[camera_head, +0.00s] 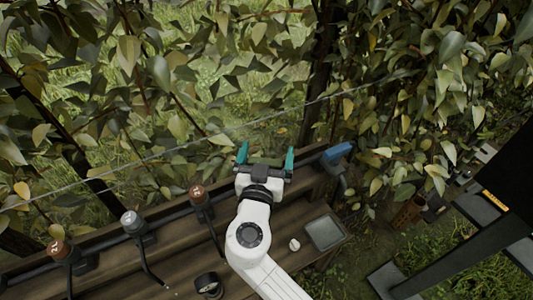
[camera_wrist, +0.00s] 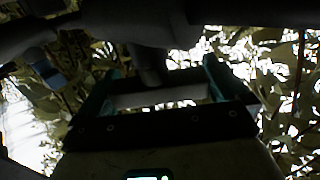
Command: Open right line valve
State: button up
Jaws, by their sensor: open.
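My gripper (camera_head: 266,158) is open, its two teal fingers spread above the dark pipe at the back of the wooden bench. The wrist view also shows my gripper (camera_wrist: 158,82), with a grey part of unclear identity beyond and between the fingers. A blue-handled valve (camera_head: 338,152) sits at the pipe's right end, to the right of my gripper and apart from it. A brown-capped valve (camera_head: 198,195) stands left of my gripper. Farther left are a grey-capped valve (camera_head: 130,220) and another brown-capped valve (camera_head: 59,251). I cannot tell which one is the right line valve.
The wooden bench (camera_head: 110,268) runs below the pipe. A shallow grey tray (camera_head: 325,232), a small white object (camera_head: 294,244) and a round dark gauge-like object (camera_head: 208,284) lie on it. Leafy branches and a thin wire (camera_head: 200,141) are close behind the pipe.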

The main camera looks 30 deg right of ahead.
jog(key=shift+c, duration=0.3)
jog(key=c, duration=0.7)
jog(key=shift+f+n+t+y+b, duration=0.1)
jog(key=shift+n+t+y+b, duration=0.2)
jog(key=shift+n+y+b, duration=0.15)
jog(key=shift+a+t+y+b, duration=0.1)
jog(key=shift+t+y+b, duration=0.2)
jog(key=shift+y, duration=0.15)
jog(key=n+t+y, duration=0.1)
jog(key=n+y, duration=0.1)
jog(key=y, duration=0.1)
jog(key=shift+a+n+b, duration=0.15)
jog(key=shift+n+b, duration=0.15)
jog(key=shift+n, duration=0.05)
jog(key=n+y+p, duration=0.1)
jog(key=n+t+y+p, duration=0.1)
jog(key=y, duration=0.1)
jog(key=shift+w+a+r, duration=0.15)
jog(key=shift+a+r, duration=0.05)
jog(key=shift+r, duration=0.1)
jog(key=n+y+p, duration=0.1)
jog(key=y+p, duration=0.1)
jog(key=shift+a+n+y, duration=0.1)
jog(key=shift+n+y, duration=0.2)
jog(key=shift+f+y+p, duration=0.2)
jog(key=shift+y+p, duration=0.2)
jog(key=shift+p, duration=0.05)
